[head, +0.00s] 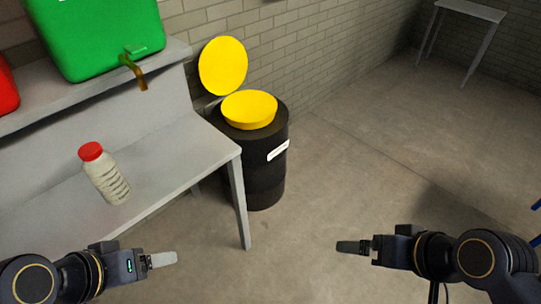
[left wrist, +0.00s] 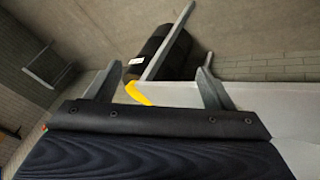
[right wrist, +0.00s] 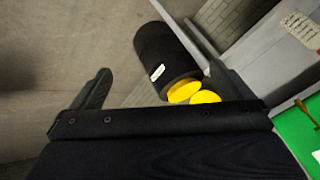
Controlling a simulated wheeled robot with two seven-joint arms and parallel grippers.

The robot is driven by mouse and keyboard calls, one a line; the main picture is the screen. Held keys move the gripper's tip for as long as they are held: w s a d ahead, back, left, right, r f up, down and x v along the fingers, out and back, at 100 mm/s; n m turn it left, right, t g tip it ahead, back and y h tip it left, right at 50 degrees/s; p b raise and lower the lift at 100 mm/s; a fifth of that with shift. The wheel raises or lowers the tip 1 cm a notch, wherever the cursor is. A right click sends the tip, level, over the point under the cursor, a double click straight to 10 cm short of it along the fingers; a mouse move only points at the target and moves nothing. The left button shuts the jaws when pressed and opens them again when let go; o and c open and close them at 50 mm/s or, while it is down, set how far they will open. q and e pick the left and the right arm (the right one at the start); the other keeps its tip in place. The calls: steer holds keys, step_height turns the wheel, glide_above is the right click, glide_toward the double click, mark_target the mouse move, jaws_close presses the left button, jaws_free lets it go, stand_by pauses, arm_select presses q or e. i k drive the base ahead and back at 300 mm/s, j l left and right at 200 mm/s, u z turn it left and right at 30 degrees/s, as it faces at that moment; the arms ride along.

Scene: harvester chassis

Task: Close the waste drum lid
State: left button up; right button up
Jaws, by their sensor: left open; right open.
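The waste drum (head: 264,163) is black with a white label and stands on the floor by the wall, right of the bench. Its yellow lid (head: 222,66) stands open, tilted up behind a yellow funnel-like top (head: 249,109). My left gripper (head: 162,260) is open and empty, low in front of the bench and apart from the drum. My right gripper (head: 354,247) is open and empty over the floor, right of and nearer than the drum. The drum also shows in the left wrist view (left wrist: 168,48) and the right wrist view (right wrist: 165,60), where the lid (right wrist: 205,97) is partly hidden.
A grey bench (head: 160,165) left of the drum holds a red-capped bottle (head: 105,175). A green container (head: 97,35) with a tap and part of a red one (head: 6,88) sit on its upper shelf. Floor right of the drum is clear. A table (head: 470,12) stands far right.

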mark_target(222, 63)
steer(key=i+l, duration=0.3)
steer(key=i, duration=0.2)
steer(key=i+l, duration=0.3)
steer(key=i, duration=0.2)
steer(key=i+l, duration=0.3)
steer(key=i, duration=0.25)
steer(key=i+l, duration=0.35)
steer(key=i, duration=0.15)
steer(key=i+l, duration=0.3)
steer(key=i, duration=0.2)
